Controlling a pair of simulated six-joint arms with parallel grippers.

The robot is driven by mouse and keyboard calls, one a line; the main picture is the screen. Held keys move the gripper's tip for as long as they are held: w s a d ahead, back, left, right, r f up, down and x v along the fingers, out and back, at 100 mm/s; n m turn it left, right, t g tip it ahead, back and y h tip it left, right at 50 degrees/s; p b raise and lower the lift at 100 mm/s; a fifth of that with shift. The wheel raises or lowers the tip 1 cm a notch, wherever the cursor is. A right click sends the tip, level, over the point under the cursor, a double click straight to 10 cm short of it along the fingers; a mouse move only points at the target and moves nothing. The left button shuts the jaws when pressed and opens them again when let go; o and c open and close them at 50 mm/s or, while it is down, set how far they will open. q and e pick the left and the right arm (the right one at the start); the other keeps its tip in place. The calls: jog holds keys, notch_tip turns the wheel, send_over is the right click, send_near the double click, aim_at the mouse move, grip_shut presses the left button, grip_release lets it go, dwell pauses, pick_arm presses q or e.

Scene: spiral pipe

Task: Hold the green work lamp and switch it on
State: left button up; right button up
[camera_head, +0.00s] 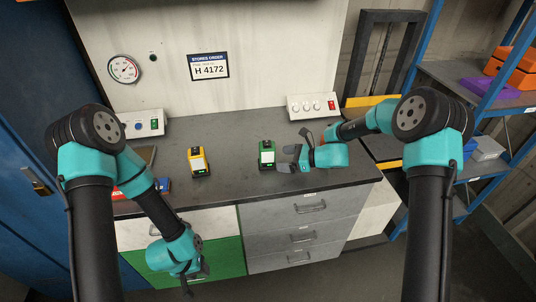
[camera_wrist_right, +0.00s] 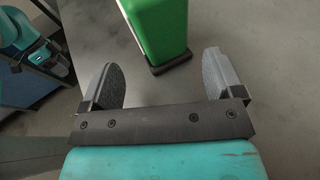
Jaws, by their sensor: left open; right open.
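The green work lamp (camera_head: 267,155) stands upright on the dark worktop, with a pale front panel facing the head camera. My right gripper (camera_head: 282,158) is just to the right of the lamp in the head view, open and apart from it. In the right wrist view, the lamp's green side (camera_wrist_right: 158,28) lies beyond the two open fingers (camera_wrist_right: 168,80), with nothing between them. The lamp's switch cannot be made out. My left gripper (camera_head: 196,284) hangs low in front of the cabinet, open and far from the lamp.
A yellow lamp-like device (camera_head: 198,161) stands left of the green one. Control boxes stand at the back left (camera_head: 143,123) and back right (camera_head: 312,106). A tray and small red and blue items (camera_head: 163,185) lie at the left. The worktop (camera_head: 232,170) between the two devices is clear.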

aim_at(270, 159)
jog(key=shift+x, duration=3.15)
jog(key=shift+d, duration=0.1)
